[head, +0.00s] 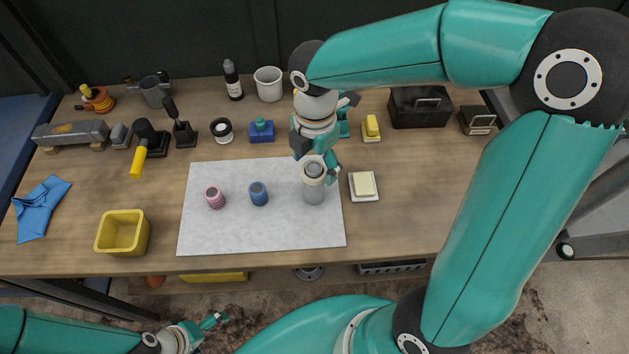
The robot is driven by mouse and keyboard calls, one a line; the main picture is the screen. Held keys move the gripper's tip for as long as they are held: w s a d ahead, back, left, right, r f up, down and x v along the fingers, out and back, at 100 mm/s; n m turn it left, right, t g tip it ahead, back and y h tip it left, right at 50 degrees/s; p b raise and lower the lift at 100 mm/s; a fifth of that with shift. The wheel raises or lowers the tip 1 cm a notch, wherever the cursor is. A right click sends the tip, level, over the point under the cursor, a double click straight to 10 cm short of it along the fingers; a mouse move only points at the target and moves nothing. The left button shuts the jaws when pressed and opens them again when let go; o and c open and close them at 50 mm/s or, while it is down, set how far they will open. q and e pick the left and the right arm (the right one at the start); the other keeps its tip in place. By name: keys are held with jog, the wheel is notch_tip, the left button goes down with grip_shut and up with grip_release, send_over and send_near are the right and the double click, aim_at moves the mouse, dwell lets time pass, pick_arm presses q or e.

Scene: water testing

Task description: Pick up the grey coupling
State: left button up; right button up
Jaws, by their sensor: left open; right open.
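The grey coupling (314,192) stands upright on the right part of the pale mat (220,238), with a lighter rim around its dark opening. My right gripper (318,163) is open above it, with its fingers around the top of the coupling. I cannot tell whether the fingers touch it. My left gripper (209,327) is open and empty, low in the picture in front of the table edge. A pink coupling (215,198) and a blue coupling (258,194) stand to the left on the mat.
A white dish with a yellowish block (364,185) sits just right of the mat. A yellow bin (123,232) and blue cloth (41,208) are at the left. Bottles, a white cup (269,84) and tools line the back. The front of the mat is clear.

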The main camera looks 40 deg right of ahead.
aim_at(314, 179)
jog(key=shift+a+f+p, duration=0.15)
jog(key=shift+f+p, duration=0.2)
jog(key=shift+f, duration=2.35)
jog(key=shift+s, duration=0.1)
jog(key=c, duration=1.3)
